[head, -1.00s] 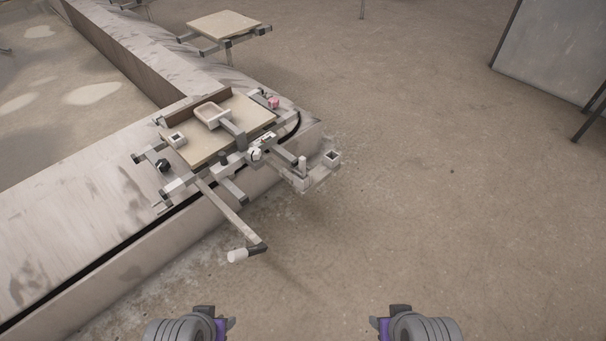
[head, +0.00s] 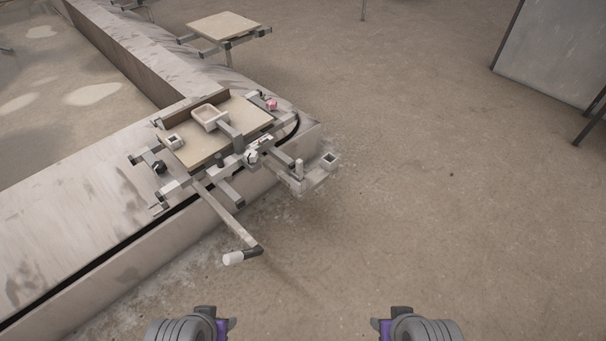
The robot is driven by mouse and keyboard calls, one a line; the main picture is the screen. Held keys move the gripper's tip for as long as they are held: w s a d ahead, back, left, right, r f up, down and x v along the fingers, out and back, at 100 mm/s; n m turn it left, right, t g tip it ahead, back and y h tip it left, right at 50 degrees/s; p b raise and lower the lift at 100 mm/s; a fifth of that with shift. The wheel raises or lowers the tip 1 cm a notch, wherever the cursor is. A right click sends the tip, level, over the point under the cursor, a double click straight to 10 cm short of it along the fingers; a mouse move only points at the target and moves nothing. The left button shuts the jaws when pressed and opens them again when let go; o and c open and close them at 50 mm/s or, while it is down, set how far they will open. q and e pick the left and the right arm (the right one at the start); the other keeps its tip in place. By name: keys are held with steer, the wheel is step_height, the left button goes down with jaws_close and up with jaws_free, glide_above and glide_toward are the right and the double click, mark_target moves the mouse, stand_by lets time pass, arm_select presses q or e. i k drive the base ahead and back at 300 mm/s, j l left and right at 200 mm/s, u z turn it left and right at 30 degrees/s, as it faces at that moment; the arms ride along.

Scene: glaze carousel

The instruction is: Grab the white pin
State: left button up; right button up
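My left gripper (head: 229,324) and my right gripper (head: 379,324) are at the bottom edge, apart from the carriage and touching nothing visible. Their finger gaps cannot be made out.
The carriage carries a beige board (head: 240,128) with a pale tray (head: 209,116), a pink piece (head: 271,104) and a small square block (head: 173,141). It rides on a grey track (head: 75,215). Another carriage (head: 222,27) is farther back. The floor at right is clear up to a grey panel (head: 555,50).

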mark_target(298, 162)
steer(key=i+l, duration=0.1)
steer(key=l, duration=0.2)
steer(key=i+l, duration=0.1)
steer(key=l, duration=0.25)
steer(key=i+l, duration=0.1)
steer(key=l, duration=0.2)
steer(key=l+u, duration=0.3)
steer(key=u, duration=0.15)
steer(key=i+l+u, duration=0.1)
steer(key=l+u, duration=0.35)
steer(key=u, duration=1.05)
steer(key=j, duration=0.05)
